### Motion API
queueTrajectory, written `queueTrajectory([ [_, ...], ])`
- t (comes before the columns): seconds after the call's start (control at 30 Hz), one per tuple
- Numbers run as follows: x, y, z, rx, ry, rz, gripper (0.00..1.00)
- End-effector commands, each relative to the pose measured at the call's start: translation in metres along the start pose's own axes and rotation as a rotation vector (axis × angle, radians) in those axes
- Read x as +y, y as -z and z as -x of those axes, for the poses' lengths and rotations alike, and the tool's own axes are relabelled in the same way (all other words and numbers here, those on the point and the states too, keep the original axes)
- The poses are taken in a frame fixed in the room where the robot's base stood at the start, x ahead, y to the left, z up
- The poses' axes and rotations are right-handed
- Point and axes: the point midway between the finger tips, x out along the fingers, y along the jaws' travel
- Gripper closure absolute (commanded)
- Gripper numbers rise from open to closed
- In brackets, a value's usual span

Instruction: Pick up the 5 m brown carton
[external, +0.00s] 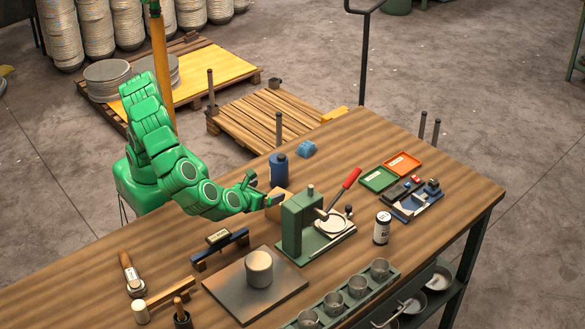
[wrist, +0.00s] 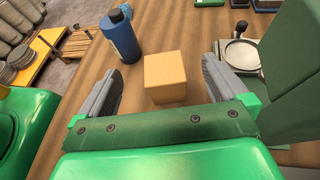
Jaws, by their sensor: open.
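The brown carton (wrist: 165,78) is a small tan box standing on the wooden table. In the wrist view it sits between the two grey fingers of my gripper (wrist: 160,88), with a gap on each side. The fingers are open and nothing is held. In the external view my gripper (external: 266,192) is low over the table, and the carton (external: 279,206) shows partly behind the green press. No label can be read on it.
A blue bottle (external: 279,169) stands close behind the carton. The green press (external: 298,226) stands close on its right. A dark plate (external: 226,284) with a pale cylinder (external: 259,268) lies toward the front. A white-labelled jar (external: 382,228) is farther right.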

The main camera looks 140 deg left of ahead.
Motion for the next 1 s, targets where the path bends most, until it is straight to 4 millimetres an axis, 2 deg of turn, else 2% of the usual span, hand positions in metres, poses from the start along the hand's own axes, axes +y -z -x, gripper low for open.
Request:
queueTrajectory([
  [0.03,0.001,0.013,-0.006,-0.003,-0.002,-0.005,0.00],
  [0.13,0.000,0.034,-0.014,-0.001,-0.001,-0.004,0.00],
  [0.3,0.000,0.051,-0.022,0.000,-0.001,-0.001,0.00],
  [0.77,0.001,0.052,-0.054,0.001,-0.001,0.000,0.00],
  [1.0,0.001,0.050,-0.083,0.000,-0.003,0.001,0.00],
])
